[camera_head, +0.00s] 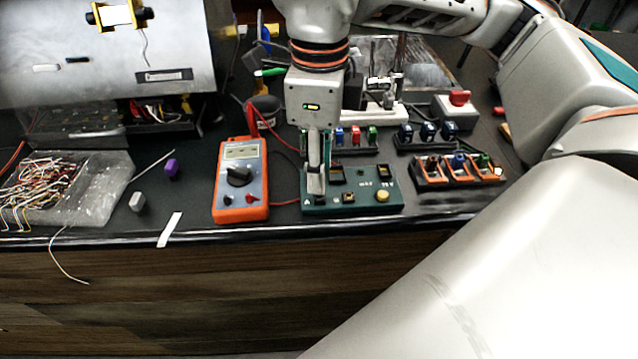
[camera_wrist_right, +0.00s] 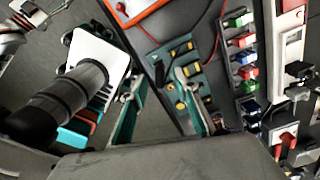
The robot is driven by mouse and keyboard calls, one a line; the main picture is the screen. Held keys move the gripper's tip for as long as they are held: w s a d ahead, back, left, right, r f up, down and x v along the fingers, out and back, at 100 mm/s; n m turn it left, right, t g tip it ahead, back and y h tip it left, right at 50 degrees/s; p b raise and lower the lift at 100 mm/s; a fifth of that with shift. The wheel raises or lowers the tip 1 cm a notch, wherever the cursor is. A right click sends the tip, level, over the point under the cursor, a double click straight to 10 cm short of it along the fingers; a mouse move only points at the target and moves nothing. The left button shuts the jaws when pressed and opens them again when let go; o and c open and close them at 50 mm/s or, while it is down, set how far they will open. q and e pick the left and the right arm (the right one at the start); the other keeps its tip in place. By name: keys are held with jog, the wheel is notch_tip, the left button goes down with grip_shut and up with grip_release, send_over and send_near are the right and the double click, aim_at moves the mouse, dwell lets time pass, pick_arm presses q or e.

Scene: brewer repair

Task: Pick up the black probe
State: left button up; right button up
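My right gripper (camera_head: 315,190) points down over the left part of the green circuit board (camera_head: 365,198) in the head view. In the right wrist view its two fingers (camera_wrist_right: 157,88) stand apart, with the board (camera_wrist_right: 178,62) beyond them. A short black piece (camera_wrist_right: 159,74) shows near the gap; I cannot tell if it is the black probe or a part of the board. The orange multimeter (camera_head: 240,180) lies left of the board, with a red lead at its upper right. I cannot clearly make out the black probe. My left gripper is not clearly seen.
A rack of colored clips (camera_head: 458,169) stands to the right. The bench's front edge (camera_head: 120,238) is close to the board.

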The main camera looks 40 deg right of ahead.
jog(key=shift+f, duration=0.5)
grip_shut()
jog(key=shift+r, duration=0.1)
